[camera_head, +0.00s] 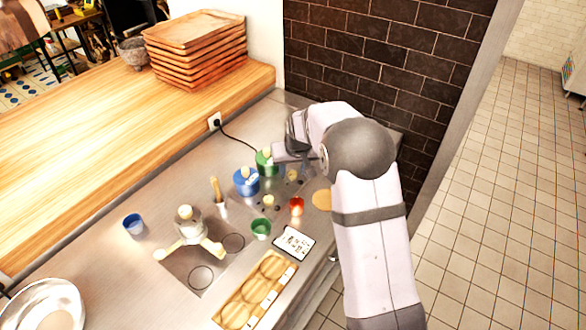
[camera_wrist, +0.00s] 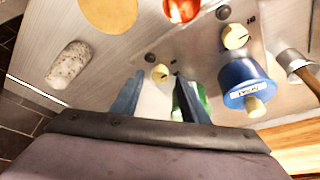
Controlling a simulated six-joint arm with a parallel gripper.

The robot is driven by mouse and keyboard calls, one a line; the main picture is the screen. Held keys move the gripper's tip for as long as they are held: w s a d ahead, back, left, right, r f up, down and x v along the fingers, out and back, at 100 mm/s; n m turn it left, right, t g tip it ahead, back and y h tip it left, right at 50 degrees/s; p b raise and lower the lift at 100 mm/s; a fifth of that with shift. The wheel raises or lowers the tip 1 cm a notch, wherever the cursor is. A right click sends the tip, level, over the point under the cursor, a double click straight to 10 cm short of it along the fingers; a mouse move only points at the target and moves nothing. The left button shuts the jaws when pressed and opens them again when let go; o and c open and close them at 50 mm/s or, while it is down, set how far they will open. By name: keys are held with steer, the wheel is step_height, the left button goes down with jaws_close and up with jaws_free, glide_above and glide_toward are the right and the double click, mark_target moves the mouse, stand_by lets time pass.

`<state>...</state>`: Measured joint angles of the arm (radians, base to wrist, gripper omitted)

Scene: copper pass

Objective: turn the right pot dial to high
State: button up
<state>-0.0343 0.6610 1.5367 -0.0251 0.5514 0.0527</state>
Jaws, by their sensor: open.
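The cream right pot dial (camera_wrist: 160,73) with a dark mark sits on the steel counter. It shows in the wrist view between my fingertips and in the head view (camera_head: 292,175) just below my gripper. My gripper (camera_wrist: 159,78) is open and empty, pointing down at the dial; I cannot tell whether a finger touches it. It also shows in the head view (camera_head: 299,167), partly hidden by my wrist. The green pot (camera_head: 265,162) stands beside it, mostly hidden behind a finger in the wrist view. A second cream dial (camera_wrist: 235,36) sits near the blue pot (camera_wrist: 246,85).
A red-orange cup (camera_head: 296,206), a tan disc (camera_head: 321,199) and a green cup (camera_head: 261,229) stand near the dials. A speckled pale cylinder (camera_wrist: 70,64) lies at left in the wrist view. A dark brick wall (camera_head: 390,60) rises behind my arm.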

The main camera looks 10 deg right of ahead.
steer(key=shift+x, duration=0.85)
jaws_close()
